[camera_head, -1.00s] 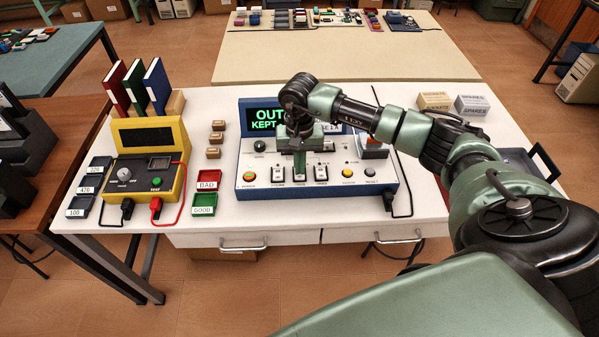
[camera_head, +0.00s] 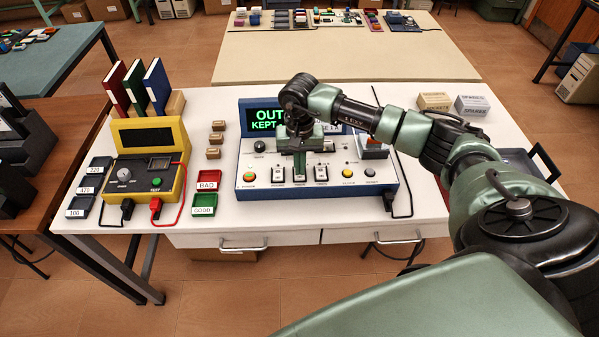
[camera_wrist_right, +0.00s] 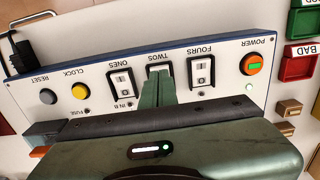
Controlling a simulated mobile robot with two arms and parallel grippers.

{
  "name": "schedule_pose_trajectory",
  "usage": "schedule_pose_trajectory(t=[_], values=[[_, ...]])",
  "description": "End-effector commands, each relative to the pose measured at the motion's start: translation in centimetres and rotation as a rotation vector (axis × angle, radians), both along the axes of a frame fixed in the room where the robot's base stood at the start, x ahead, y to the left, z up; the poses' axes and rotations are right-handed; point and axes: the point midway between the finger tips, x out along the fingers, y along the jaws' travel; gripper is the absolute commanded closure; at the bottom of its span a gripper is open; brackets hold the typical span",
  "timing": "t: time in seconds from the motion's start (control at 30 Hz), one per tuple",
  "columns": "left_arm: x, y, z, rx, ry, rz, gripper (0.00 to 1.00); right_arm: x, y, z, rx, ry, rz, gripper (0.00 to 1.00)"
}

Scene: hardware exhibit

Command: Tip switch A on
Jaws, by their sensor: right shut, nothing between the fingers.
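A white panel with a blue frame (camera_head: 243,170) stands on the table. It bears three rocker switches: FOURS (camera_wrist_right: 200,72), TWOS (camera_wrist_right: 159,69) and ONES (camera_wrist_right: 121,80). I cannot read a label A on any of them. In the head view the left switch (camera_head: 278,174) and the right switch (camera_head: 321,173) show either side of my fingers. My right gripper (camera_head: 299,172) points down, shut and empty, over the middle switch. In the right wrist view its fingertips (camera_wrist_right: 160,82) are at the TWOS switch and partly hide it; contact is unclear. My left gripper is out of view.
The panel also has an orange POWER button (camera_wrist_right: 253,64), a yellow CLOCK button (camera_wrist_right: 79,91) and a grey RESET button (camera_wrist_right: 48,96). Behind them a display (camera_head: 262,117) reads OUT and KEPT. A yellow meter (camera_head: 148,160) and red BAD tray (camera_head: 208,179) stand left.

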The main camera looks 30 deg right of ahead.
Motion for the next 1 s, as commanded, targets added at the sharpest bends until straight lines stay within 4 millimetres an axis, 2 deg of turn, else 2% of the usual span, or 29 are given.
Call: schedule_pose_trajectory(t=[1.0], values=[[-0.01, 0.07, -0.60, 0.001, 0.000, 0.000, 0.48, 0.00, 0.00, -0.62, 0.000, 0.000, 0.000, 1.00]])
